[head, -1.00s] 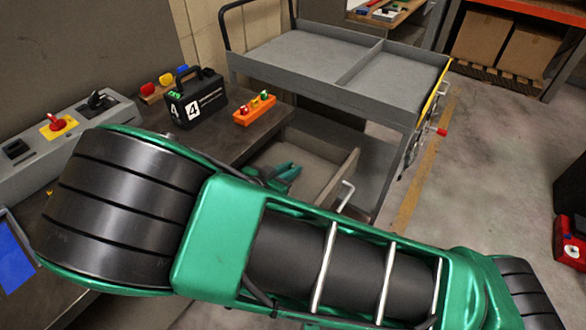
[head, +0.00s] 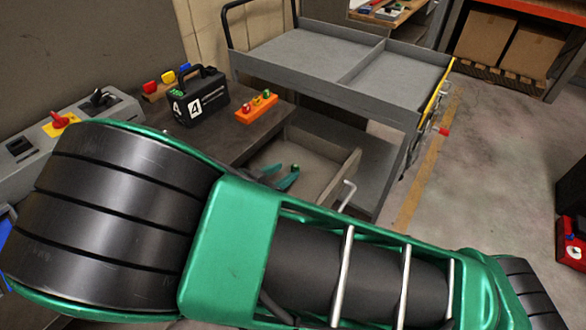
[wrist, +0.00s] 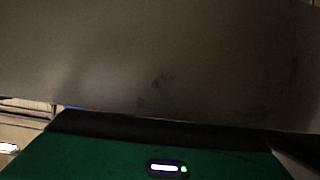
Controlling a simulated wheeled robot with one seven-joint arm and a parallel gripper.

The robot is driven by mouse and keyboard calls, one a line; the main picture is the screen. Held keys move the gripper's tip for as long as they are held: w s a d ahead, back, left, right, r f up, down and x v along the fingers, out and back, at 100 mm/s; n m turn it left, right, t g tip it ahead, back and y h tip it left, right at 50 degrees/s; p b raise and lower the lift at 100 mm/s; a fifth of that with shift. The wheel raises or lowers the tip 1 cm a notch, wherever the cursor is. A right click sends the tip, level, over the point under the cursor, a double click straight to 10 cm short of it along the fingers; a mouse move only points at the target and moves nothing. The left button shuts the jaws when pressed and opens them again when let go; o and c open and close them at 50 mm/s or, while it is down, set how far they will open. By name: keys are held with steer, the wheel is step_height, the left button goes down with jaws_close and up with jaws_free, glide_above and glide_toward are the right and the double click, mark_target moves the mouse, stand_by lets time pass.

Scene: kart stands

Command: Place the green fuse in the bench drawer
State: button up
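The bench drawer (head: 330,163) is pulled open below the bench top, its inside partly visible. My gripper (head: 290,179) is a teal shape inside or just over the drawer, partly hidden behind my own arm. A small bright green spot (head: 295,167) shows at its fingertips; I cannot tell whether this is the green fuse, or whether the fingers are shut. An orange block (head: 257,110) on the bench top holds small red and green pieces. The wrist view shows a close grey surface (wrist: 160,60) and a green housing with a small light, but no fingertips.
A black case marked 4 (head: 197,98) stands on the bench, with a rack of coloured pieces (head: 165,82) behind it. A switch panel (head: 60,125) is at left. A grey cart (head: 320,70) stands close behind the drawer.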

steer(key=v, duration=0.7)
steer(key=shift+s+a, duration=0.1)
steer(key=d+r+g+y, duration=0.1)
steer(key=d+r+g, duration=0.25)
steer(key=d, duration=0.65)
steer(key=d+r+g, duration=0.2)
steer(key=d+g, duration=0.2)
steer(key=d, duration=0.6)
steer(key=d+r+g+y, duration=0.1)
steer(key=d+r+g, duration=0.15)
steer(key=d, duration=0.75)
steer(key=s+d+r+y, duration=0.3)
steer(key=s+d, duration=0.4)
steer(key=s, duration=0.3)
steer(key=s+d+r+n+y, duration=0.1)
steer(key=s+d+r+y, duration=0.2)
steer(key=s+d, duration=0.4)
steer(key=s+r, duration=0.1)
steer(key=s, duration=0.2)
steer(key=shift+s+d+g, duration=0.25)
steer(key=shift+s+g, duration=0.05)
steer(key=shift+s, duration=0.05)
steer(key=shift+r, duration=0.1)
